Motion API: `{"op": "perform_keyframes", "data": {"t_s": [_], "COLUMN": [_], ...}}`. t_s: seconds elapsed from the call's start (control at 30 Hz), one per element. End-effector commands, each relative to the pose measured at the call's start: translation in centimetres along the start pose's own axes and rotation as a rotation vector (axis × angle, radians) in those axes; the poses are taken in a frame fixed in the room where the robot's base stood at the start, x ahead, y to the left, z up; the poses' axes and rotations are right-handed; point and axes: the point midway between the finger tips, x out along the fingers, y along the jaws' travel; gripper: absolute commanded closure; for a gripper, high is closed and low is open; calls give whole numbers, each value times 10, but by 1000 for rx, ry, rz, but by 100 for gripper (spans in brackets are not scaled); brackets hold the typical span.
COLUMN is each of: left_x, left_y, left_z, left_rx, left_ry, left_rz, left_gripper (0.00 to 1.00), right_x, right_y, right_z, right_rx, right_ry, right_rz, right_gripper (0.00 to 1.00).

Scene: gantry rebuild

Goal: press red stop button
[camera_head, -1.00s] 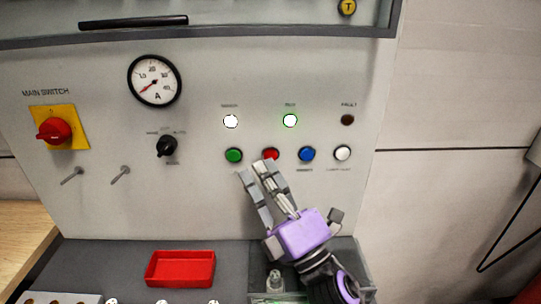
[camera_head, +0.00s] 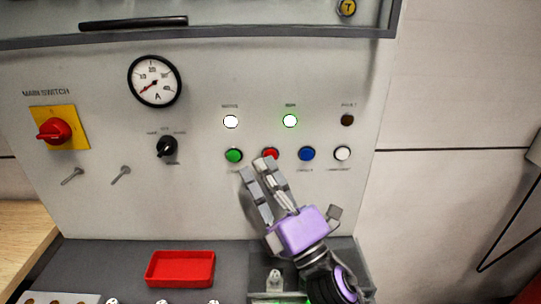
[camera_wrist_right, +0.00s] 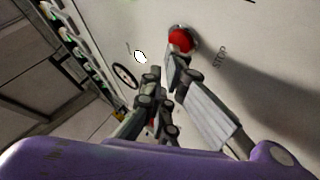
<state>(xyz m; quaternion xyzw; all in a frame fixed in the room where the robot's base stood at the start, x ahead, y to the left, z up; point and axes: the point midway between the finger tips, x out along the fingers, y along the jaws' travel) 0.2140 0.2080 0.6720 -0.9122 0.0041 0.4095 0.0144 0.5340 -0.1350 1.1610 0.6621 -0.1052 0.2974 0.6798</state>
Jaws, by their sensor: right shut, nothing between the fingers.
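The red stop button (camera_head: 270,153) sits on the grey panel between a green button (camera_head: 233,155) and a blue button (camera_head: 307,153). My right gripper (camera_head: 258,166) is shut and empty, with its fingertips just below the red button and partly over its lower edge. In the right wrist view the red button (camera_wrist_right: 181,40) is a round red cap in a metal ring beside the word STOP. A fingertip of the right gripper (camera_wrist_right: 163,72) is close to its lower edge there; I cannot tell whether it touches. My left gripper is not in view.
A white button (camera_head: 342,153) is at the right end of the row, with two lit lamps above the row. A red main switch (camera_head: 54,131), gauge (camera_head: 155,81) and black selector (camera_head: 166,147) are on the left. A red tray (camera_head: 180,269) lies on the ledge below.

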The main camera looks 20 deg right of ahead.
Motion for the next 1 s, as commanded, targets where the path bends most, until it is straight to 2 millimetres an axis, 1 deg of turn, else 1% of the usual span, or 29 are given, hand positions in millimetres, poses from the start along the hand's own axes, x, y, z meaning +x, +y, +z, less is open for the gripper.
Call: {"op": "perform_keyframes", "data": {"t_s": [1.0], "left_x": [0], "left_y": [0], "left_z": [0], "left_rx": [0], "left_ry": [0], "left_rz": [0], "left_gripper": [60], "right_x": [6], "right_y": [-4], "right_z": [4], "right_rx": [0], "right_ry": [0], "right_rz": [0], "right_gripper": [100]}}
